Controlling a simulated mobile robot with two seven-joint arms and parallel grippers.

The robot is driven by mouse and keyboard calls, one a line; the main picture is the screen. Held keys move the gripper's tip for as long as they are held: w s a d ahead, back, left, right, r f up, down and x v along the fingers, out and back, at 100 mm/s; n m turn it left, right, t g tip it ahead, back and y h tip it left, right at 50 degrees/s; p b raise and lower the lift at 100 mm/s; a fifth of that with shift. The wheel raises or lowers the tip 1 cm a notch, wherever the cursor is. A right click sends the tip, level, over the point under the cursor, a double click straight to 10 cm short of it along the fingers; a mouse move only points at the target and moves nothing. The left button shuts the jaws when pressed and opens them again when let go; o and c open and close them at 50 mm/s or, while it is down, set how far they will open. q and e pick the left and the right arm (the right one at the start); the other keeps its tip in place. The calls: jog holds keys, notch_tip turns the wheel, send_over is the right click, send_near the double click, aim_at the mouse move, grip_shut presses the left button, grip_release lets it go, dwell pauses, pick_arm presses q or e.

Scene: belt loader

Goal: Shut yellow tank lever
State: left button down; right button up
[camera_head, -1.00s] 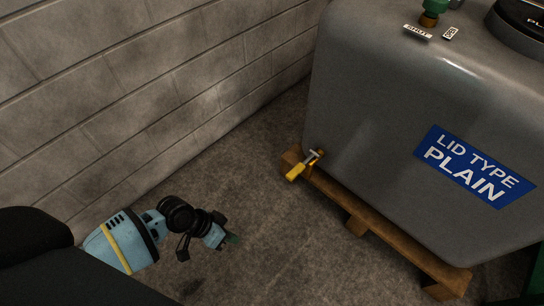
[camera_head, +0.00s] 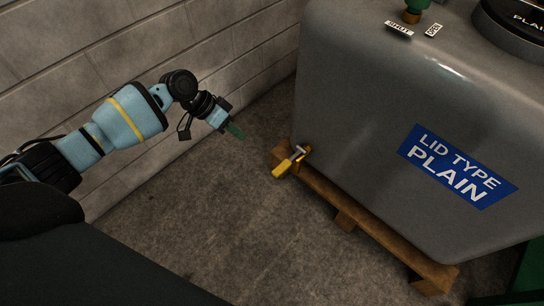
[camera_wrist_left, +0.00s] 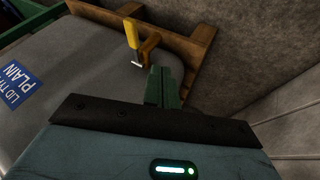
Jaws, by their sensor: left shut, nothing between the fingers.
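The yellow tank lever (camera_head: 282,168) sticks out from the lower left corner of a grey tank (camera_head: 350,110), just above the wooden pallet. Its yellow handle points down and to the left, away from the tank. In the left wrist view the lever (camera_wrist_left: 131,33) shows beyond the fingertips, joined to a brownish valve (camera_wrist_left: 149,43). My left gripper (camera_head: 237,132) is shut and empty, to the left of the lever and apart from it. Its green fingers (camera_wrist_left: 164,86) are together in the wrist view. My right gripper is not in view.
A wooden pallet (camera_head: 345,207) lies under the tank, and its edge runs below the lever. A block wall (camera_head: 60,60) stands close on the left. The tank top has "SHUT" and "OPEN" labels (camera_head: 399,29) near a green fitting. Bare floor (camera_head: 230,220) lies before the pallet.

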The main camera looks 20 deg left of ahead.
aim_at(288, 162)
pick_arm(q)
jog(key=d+f+b, duration=0.5)
jog(key=d+f, duration=0.3)
jog(key=d, duration=0.1)
jog(key=shift+w+d+b, duration=0.2)
jog(key=shift+w+b, duration=0.05)
jog(key=shift+b, duration=0.1)
dwell(0.4)
